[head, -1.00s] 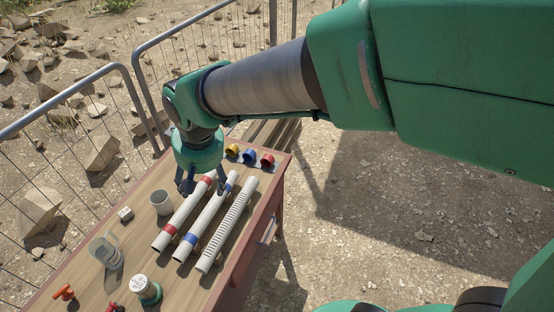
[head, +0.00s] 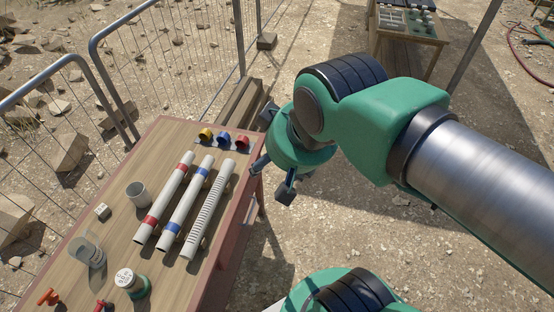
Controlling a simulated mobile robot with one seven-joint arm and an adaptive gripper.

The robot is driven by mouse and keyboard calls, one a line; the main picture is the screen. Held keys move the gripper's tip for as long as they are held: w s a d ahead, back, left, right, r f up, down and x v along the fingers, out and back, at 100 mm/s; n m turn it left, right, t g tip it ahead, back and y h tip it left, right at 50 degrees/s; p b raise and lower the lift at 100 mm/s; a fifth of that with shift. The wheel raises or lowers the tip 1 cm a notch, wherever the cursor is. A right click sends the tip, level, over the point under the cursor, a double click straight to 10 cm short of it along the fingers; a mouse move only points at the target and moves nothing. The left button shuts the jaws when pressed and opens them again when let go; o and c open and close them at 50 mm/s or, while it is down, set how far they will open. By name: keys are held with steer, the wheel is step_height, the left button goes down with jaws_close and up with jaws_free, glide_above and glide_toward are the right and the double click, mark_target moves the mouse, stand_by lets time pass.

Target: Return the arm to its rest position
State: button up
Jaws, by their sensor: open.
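My gripper (head: 273,178) is at the end of my green arm, in the middle of the head view. It hangs beside the right edge of the wooden table (head: 128,172), over or near that edge. Its dark fingers are spread apart, with nothing between them. My arm reaches in from the right side of the picture, bent at the wrist. I cannot tell the exact height of the fingers above the table edge.
On the table lie a red-banded pipe (head: 165,198), a blue-banded pipe (head: 186,206) and a ribbed pipe (head: 207,212). Yellow, blue and red caps (head: 224,138) sit behind them. Metal fencing (head: 108,80) runs along the left. A second table (head: 408,28) stands far back. Gravel right is open.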

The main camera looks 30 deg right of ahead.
stand_by(0.3)
step_height(320, 180, down, 6)
steer(key=b, duration=0.5)
steer(key=shift+r+b, duration=0.15)
steer(key=shift+b, duration=0.15)
